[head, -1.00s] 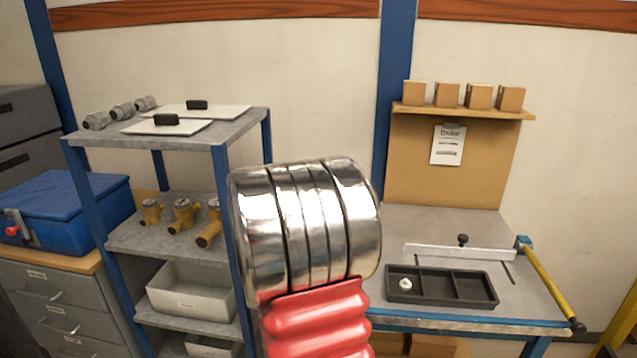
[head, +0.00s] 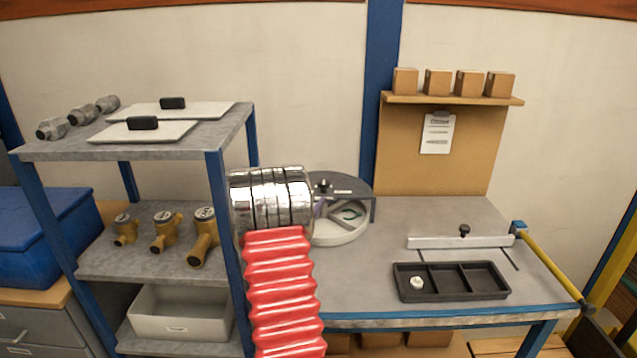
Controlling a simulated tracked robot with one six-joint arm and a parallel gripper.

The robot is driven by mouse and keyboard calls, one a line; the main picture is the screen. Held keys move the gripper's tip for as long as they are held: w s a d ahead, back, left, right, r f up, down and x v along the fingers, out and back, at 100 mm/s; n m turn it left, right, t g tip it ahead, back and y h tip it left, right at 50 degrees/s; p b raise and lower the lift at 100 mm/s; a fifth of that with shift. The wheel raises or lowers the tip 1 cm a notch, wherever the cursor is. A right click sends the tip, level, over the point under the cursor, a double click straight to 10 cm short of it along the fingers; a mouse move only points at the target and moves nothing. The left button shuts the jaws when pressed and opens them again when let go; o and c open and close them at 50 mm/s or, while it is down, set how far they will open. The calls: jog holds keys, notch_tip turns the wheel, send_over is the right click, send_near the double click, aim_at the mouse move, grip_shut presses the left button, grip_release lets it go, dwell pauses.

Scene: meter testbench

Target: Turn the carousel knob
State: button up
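The carousel (head: 340,233) stands on the left part of the workbench in the head view. It is a round pale tray, partly under a dark grey cover (head: 350,187). A small black knob (head: 323,184) stands up on the cover, near its left side. Part of a compartment with something greenish in it shows through the open front. My arm, with red bellows and chrome rings, stands in front of the carousel's left edge and hides it. My gripper does not show.
A grey shelf unit (head: 190,145) with blue posts stands left, holding yellow-brown meters (head: 165,230). Right of the carousel, the bench (head: 385,268) has free room, then a black divided tray (head: 452,296) and a guide bar (head: 455,242). Small boxes (head: 437,83) sit on a shelf above.

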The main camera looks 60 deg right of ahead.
aim_at(321, 185)
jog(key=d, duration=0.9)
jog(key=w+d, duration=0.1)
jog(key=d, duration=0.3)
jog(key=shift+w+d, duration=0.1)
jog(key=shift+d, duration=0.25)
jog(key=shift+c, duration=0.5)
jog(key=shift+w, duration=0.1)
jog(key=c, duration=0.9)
